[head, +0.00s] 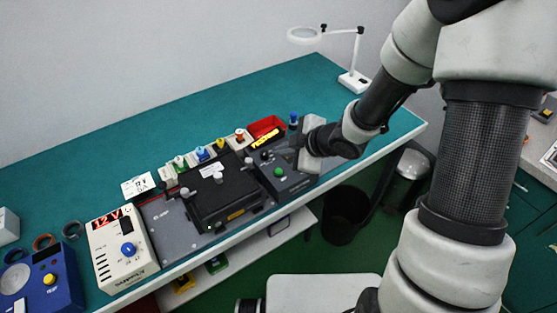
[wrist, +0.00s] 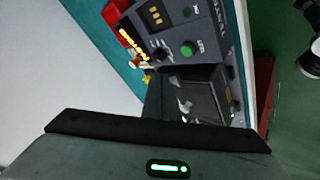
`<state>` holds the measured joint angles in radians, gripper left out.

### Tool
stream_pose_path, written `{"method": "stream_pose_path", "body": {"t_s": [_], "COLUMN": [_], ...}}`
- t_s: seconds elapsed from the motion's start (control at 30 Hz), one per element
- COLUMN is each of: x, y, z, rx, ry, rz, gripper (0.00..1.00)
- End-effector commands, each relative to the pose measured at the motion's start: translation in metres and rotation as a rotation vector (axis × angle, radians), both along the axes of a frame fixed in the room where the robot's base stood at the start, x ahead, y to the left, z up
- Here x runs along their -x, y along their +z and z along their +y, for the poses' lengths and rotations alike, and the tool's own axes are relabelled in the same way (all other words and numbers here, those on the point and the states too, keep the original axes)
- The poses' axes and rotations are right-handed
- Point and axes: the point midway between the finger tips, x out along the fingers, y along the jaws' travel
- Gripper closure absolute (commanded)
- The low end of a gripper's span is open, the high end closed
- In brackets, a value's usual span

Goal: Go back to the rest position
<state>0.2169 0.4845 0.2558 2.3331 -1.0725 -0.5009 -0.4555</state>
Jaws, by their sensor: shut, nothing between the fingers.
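My gripper (head: 309,155) is at the end of my arm, above the right end of the test station on the bench. It is shut with nothing in it. In the head view it hangs over the right side of the grey tester panel (head: 284,178), and its fingertips are hard to make out. In the wrist view, the grey body of my gripper with a green light fills the bottom. Beyond it are the tester panel (wrist: 185,30) with its green button (wrist: 188,48) and the black box (wrist: 207,97).
The teal bench (head: 200,128) carries a white 12V supply (head: 122,250), a blue unit (head: 43,280), a red bin (head: 266,127) and a magnifier lamp (head: 354,82). The bench's back strip is clear. A black bin (head: 345,215) stands on the floor below.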

Motion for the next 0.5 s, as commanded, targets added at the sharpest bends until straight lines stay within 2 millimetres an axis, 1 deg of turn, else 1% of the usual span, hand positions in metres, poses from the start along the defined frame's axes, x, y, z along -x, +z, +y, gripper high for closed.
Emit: {"method": "stream_pose_path", "body": {"t_s": [0.17, 0.27, 0.37, 0.47, 0.5], "x": [0.0, -0.003, -0.011, -0.016, -0.014], "y": [0.0, 0.006, 0.026, 0.064, 0.082], "z": [0.0, -0.006, -0.029, -0.069, -0.087], "rx": [0.0, 0.016, 0.067, 0.131, 0.147], "ry": [0.0, -0.027, -0.128, -0.321, -0.417], "rz": [0.0, -0.003, -0.007, -0.006, -0.003], "gripper": [1.0, 1.0, 1.0, 1.0, 1.0]}}
